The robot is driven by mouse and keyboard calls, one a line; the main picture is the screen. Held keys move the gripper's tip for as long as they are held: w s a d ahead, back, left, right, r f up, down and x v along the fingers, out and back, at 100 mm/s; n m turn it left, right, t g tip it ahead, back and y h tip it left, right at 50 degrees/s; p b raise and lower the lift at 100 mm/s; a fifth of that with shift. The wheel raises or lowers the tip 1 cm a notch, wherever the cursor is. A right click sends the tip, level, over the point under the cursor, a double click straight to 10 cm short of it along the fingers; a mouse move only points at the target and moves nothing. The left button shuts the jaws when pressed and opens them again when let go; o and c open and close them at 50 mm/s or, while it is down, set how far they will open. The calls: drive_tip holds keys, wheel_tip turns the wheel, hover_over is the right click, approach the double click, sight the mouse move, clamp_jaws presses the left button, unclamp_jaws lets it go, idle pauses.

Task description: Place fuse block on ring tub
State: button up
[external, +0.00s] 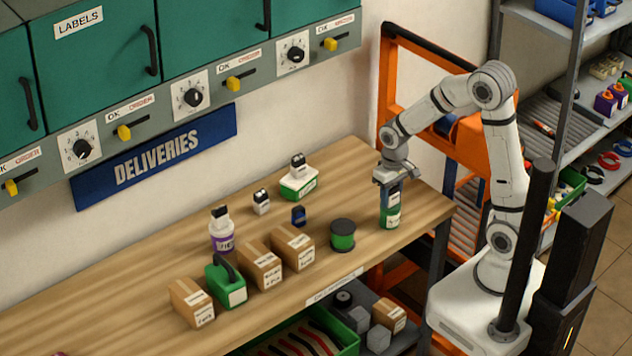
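My gripper (390,180) points down at the right end of the bench, at the top of a green cylinder with a white label and a dark blue upper part (391,211). I cannot tell whether its fingers touch the cylinder. No readable label names the fuse block or the ring tub. A low white and green tub (299,188) stands toward the back, with a small white and dark block (298,166) on its top. A similar small white and dark block (261,202) and a small dark blue block (298,216) stand on the bench nearby.
A green and black spool (342,236), several cardboard boxes (259,267), a green handled case (225,284) and a white bottle with a purple label (222,236) stand on the wooden bench (350,165). Cabinets hang above the back. A shelf rack (572,100) stands at right.

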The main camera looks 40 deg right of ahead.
drive_tip(key=o, duration=0.4)
wheel_tip(320, 180, up, 11)
drive_tip(key=shift+r, duration=0.45)
drive_tip(key=shift+s+d+r, duration=0.1)
drive_tip(key=shift+s+r, duration=0.1)
drive_tip(key=shift+r, duration=0.05)
drive_tip(key=s+d+t, duration=0.1)
drive_tip(key=s+d, duration=0.1)
drive_tip(key=s, duration=0.2)
drive_tip(key=s+d+r+t, duration=0.1)
drive_tip(key=s+d, duration=0.1)
drive_tip(key=s, duration=0.3)
drive_tip(key=s+d+t, duration=0.1)
drive_tip(key=s+d, duration=0.1)
drive_tip(key=s, duration=0.3)
drive_tip(key=shift+r, duration=0.2)
